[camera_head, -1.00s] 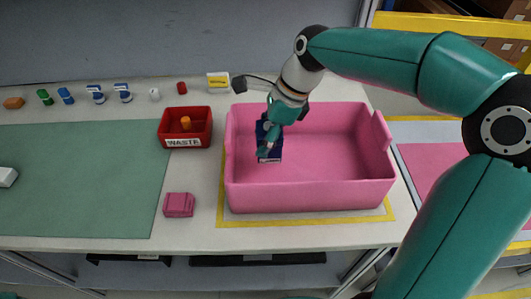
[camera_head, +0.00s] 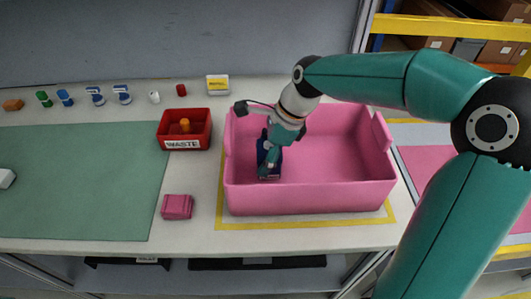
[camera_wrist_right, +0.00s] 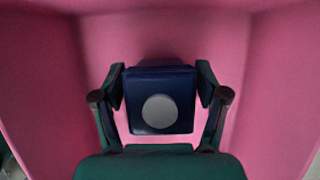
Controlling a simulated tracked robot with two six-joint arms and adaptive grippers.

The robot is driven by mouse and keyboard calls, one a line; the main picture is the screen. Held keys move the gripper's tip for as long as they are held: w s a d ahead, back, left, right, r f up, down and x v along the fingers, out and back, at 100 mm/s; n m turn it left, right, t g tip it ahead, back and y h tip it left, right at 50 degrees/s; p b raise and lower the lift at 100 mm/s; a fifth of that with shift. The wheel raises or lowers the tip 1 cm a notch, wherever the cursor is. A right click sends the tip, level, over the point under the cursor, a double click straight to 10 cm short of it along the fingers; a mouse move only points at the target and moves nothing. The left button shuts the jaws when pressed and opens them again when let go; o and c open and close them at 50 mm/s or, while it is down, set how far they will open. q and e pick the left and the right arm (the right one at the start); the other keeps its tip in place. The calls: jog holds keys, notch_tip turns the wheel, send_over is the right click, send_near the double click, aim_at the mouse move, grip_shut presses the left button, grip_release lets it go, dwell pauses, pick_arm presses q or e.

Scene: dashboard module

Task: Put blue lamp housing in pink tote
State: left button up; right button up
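The blue lamp housing (camera_head: 269,160) is a dark navy block inside the left part of the pink tote (camera_head: 310,198). In the right wrist view the housing (camera_wrist_right: 160,98) shows a round grey disc on its face. My right gripper (camera_head: 273,147) reaches down into the tote from above, with one finger on each side of the housing. In the wrist view the gripper (camera_wrist_right: 160,85) appears shut on it. Whether the housing touches the tote floor I cannot tell. My left gripper is not in view.
A red waste bin (camera_head: 163,130) holding an orange piece stands left of the tote. A pink block (camera_head: 177,206) lies in front of the bin. Several small parts, a yellow-and-white box (camera_head: 218,85) and a green mat (camera_head: 80,185) are on the table.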

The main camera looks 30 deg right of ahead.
dwell(0.3)
jog(key=p+v, duration=0.1)
jog(key=v, duration=1.1)
jog(key=shift+p, duration=0.4)
jog(key=shift+s+d, duration=0.1)
jog(key=shift+s, duration=0.05)
